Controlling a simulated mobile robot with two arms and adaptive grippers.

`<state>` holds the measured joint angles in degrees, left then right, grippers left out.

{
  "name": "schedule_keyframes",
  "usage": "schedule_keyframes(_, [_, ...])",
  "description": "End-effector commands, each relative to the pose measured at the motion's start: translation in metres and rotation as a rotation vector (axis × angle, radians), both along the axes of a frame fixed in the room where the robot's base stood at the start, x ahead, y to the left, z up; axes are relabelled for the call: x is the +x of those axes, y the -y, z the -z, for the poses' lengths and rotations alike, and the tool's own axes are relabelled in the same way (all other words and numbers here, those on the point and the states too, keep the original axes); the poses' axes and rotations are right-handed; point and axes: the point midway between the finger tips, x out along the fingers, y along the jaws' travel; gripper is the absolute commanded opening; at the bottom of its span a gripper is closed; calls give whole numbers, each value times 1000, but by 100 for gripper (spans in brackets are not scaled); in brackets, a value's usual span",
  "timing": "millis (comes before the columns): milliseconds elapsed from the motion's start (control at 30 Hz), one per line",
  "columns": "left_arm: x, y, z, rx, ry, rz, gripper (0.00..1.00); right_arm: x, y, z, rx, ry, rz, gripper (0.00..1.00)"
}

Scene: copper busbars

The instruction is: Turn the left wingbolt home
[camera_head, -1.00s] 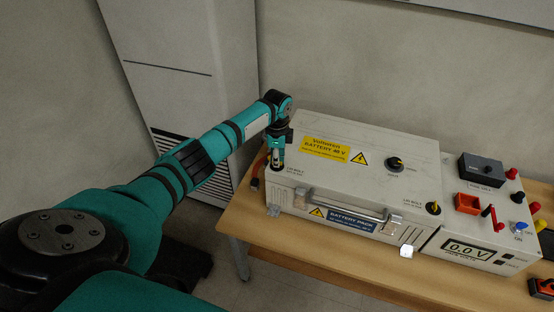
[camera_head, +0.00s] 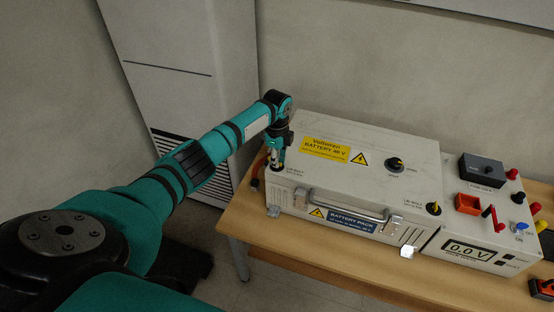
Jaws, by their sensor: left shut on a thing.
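My left gripper (camera_head: 277,163) points down at the left front corner of the light-grey battery box (camera_head: 380,153), beside a small "lid bolt" label. It is shut on the left wingbolt there; the gripper hides most of the bolt. The other lid bolt, a yellow wingbolt on a black base (camera_head: 433,208), stands at the box's right front corner, apart from my gripper. My right gripper is not in view.
The box stands on a wooden table (camera_head: 237,215) with a handle (camera_head: 345,204) on its front. A black knob (camera_head: 394,164) sits on the lid. A meter unit with a "0.0 V" display (camera_head: 468,250) and coloured terminals adjoins it at right. A grey cabinet (camera_head: 185,75) stands behind my arm.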

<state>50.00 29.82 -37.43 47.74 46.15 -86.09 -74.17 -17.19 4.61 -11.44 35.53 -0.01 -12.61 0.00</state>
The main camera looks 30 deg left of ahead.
Motion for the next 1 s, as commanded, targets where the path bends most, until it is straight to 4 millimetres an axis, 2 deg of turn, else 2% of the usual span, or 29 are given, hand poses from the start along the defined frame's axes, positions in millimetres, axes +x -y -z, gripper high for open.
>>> schedule_keyframes(33, [1,1,-1,-1,3,2,10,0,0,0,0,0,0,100])
schedule_keyframes(167, [1,0,-1,0,3,1,27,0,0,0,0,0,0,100])
schedule_keyframes(200, [1,0,-1,-1,2,1,29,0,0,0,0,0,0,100])
schedule_keyframes(433, [0,0,-1,0,1,0,29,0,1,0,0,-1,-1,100])
schedule_keyframes(567, [1,0,-10,0,3,0,29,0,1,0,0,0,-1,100])
schedule_keyframes(1000, [1,0,-96,0,5,1,29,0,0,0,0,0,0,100])
